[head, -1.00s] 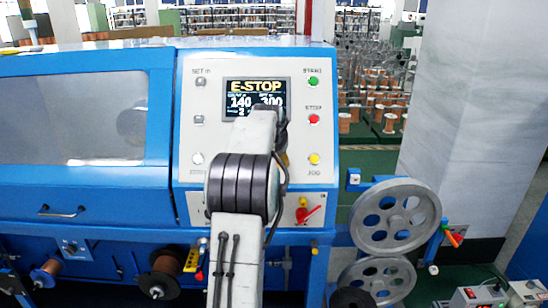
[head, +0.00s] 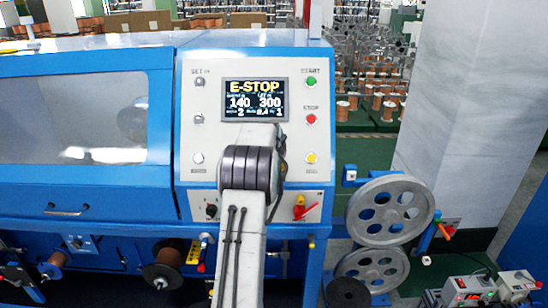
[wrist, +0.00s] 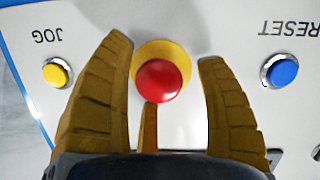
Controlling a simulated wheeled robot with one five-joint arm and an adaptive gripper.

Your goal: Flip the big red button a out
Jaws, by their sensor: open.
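The big red button (wrist: 163,80), a round red head on a yellow disc (wrist: 150,50), shows in the wrist view on a white panel. My gripper (wrist: 166,52) is open, with one brown finger on each side of the button. White panel shows between each finger and the red head, so the fingers look apart from it. A narrow brown strip (wrist: 149,126) shows just below the red head. In the head view my own arm hides the gripper and this button.
A yellow JOG button (wrist: 57,74) and a blue RESET button (wrist: 283,72) flank the fingers. In the head view the screen (head: 254,100) reads E-STOP. A red stop button (head: 311,119) and a red switch handle (head: 300,211) sit to the right. Large grey pulleys (head: 390,208) stand right of the machine.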

